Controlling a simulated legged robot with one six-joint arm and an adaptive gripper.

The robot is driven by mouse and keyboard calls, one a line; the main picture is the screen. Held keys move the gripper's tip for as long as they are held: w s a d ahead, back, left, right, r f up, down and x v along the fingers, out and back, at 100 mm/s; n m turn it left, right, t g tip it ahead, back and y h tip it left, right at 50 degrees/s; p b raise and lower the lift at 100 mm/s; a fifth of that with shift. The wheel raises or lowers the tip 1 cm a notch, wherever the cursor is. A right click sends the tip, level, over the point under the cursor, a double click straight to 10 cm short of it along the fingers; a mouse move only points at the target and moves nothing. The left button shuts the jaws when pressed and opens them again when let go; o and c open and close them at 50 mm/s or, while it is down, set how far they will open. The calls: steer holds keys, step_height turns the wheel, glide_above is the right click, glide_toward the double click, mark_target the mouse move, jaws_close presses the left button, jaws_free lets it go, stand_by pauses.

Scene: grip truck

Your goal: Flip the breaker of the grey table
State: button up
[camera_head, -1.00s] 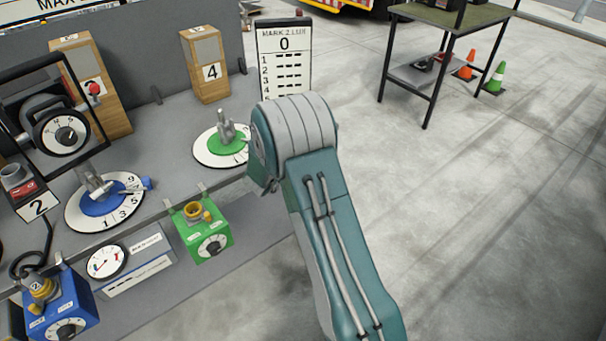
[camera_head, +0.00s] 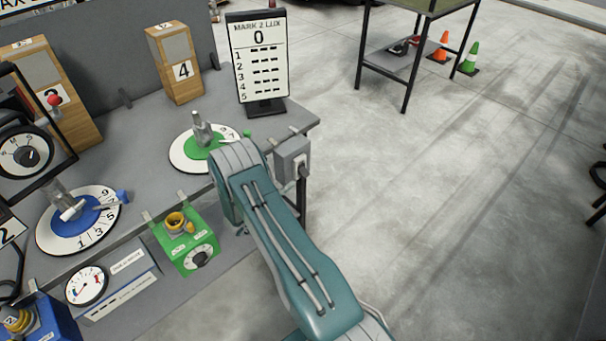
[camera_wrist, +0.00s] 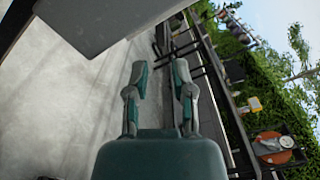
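The grey table (camera_head: 122,140) fills the left of the head view. A small grey box (camera_head: 291,158) with a dark stem below it is at the table's right edge, just right of my arm; it may be the breaker, but its switch position cannot be made out. My teal arm crosses in front of the table's right end, and my gripper is hidden in the head view. In the wrist view my gripper (camera_wrist: 161,76) has its two fingers apart with nothing between them. A grey slab (camera_wrist: 105,22) is at that view's upper left, beyond the fingers.
On the table are the MARK 2 LUX board (camera_head: 259,60), a green dial (camera_head: 203,145), a blue dial (camera_head: 78,220) and a wooden block marked 4 (camera_head: 175,65). A green box (camera_head: 187,243) is on the front. A second table (camera_head: 415,65) and cones stand behind open floor.

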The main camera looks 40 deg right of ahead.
mark_target(305, 173)
steer(key=d, duration=0.8)
steer(key=shift+w, duration=0.35)
jaws_close()
